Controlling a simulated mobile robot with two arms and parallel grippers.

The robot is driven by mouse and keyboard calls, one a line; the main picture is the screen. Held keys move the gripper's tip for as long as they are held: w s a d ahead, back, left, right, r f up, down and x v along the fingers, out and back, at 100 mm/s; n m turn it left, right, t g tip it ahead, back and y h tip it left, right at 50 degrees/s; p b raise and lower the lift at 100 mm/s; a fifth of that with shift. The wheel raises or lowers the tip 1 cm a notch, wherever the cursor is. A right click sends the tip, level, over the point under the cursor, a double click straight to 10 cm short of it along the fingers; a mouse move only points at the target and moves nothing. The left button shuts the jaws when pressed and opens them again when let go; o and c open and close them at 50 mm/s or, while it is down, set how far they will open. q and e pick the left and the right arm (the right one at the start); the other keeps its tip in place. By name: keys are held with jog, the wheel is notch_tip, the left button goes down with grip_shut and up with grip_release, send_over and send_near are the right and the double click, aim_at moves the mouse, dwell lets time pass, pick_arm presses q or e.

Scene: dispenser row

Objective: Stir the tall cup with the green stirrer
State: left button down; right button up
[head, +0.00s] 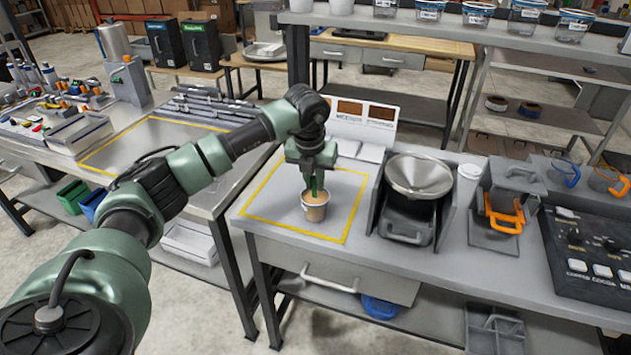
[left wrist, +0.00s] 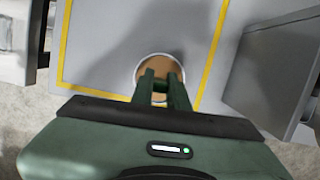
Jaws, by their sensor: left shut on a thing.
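The tall cup (head: 314,212) is pale and holds a brown liquid. It stands upright inside the yellow-outlined square on the grey counter. In the left wrist view the cup (left wrist: 159,57) shows its rim and brown contents beyond my fingertips. My left gripper (head: 316,180) points down directly over the cup and is shut on the green stirrer (head: 315,191). The stirrer's low end goes down into the cup's mouth; its tip is hidden. In the left wrist view the fingers of my left gripper (left wrist: 162,80) hide most of the stirrer. My right gripper is not in view.
A metal funnel hopper (head: 419,176) stands right of the square, with a white cup (head: 467,183) beside it. A dispenser with an orange handle (head: 505,218) and a dark control panel (head: 595,250) stand further right. The square around the cup is otherwise clear.

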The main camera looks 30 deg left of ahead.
pick_arm(q)
jog(key=c, duration=1.3)
grip_release()
jog(key=shift+w, duration=0.1)
jog(key=b+v, duration=0.2)
jog(key=v, duration=0.5)
jog(key=shift+r, duration=0.35)
jog(key=shift+s+f, duration=0.1)
jog(key=shift+s, duration=0.1)
